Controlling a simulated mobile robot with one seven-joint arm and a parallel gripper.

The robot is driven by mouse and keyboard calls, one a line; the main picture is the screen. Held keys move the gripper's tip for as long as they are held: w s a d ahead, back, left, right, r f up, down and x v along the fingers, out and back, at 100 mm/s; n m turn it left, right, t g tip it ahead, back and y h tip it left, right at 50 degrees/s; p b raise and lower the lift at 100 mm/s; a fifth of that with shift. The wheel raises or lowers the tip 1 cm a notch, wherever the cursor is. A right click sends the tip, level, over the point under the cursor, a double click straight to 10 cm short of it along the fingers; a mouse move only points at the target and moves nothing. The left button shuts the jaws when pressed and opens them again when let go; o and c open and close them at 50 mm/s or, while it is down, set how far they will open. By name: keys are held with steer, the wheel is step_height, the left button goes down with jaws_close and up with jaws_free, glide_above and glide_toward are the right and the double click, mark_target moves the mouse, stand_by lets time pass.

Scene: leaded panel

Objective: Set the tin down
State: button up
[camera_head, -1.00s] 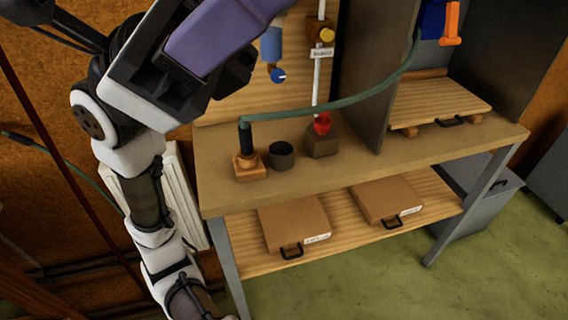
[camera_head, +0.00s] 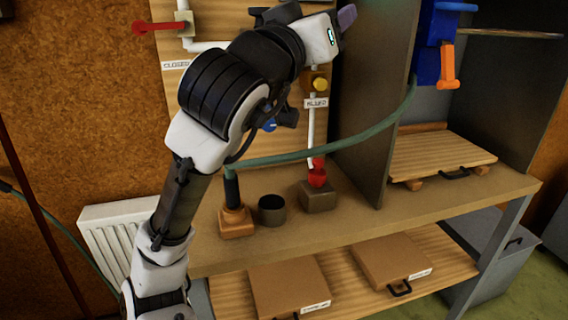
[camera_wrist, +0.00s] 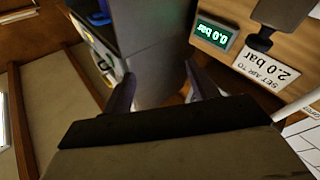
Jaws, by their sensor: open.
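A small dark open-topped cylinder, which looks like the tin (camera_head: 271,209), stands upright on the wooden bench (camera_head: 330,230), between an orange-brown block and a grey-brown block. My gripper is high above the bench and well away from it; only a purple part of it (camera_head: 346,17) shows past my wrist in the head view. In the wrist view my gripper's two fingers (camera_wrist: 163,88) are apart with nothing held between them. A grey panel fills the gap behind them. The tin does not show in the wrist view.
A green hose (camera_head: 320,155) arcs low over the bench from a black handle (camera_head: 231,188). A dark upright divider (camera_head: 372,110) stands right of the tin. A display (camera_wrist: 214,33) reads 0.0 bar beside a label (camera_wrist: 267,70) saying 2.0 bar. The bench front is clear.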

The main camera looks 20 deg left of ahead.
step_height(320, 180, down, 7)
steer(key=w+d+g+y, duration=0.1)
steer(key=w+d+g, duration=0.1)
steer(key=w+g, duration=0.15)
steer(key=n+g+y+b, duration=0.3)
steer(key=n+g+y, duration=0.35)
steer(key=g, duration=0.55)
glide_toward(272, 206)
steer(key=shift+s+f+y, duration=0.25)
steer(key=shift+s+f, duration=0.25)
steer(key=shift+s, duration=0.05)
steer(key=shift+x, duration=3.25)
steer(key=shift+d, duration=0.15)
steer(key=c, duration=0.7)
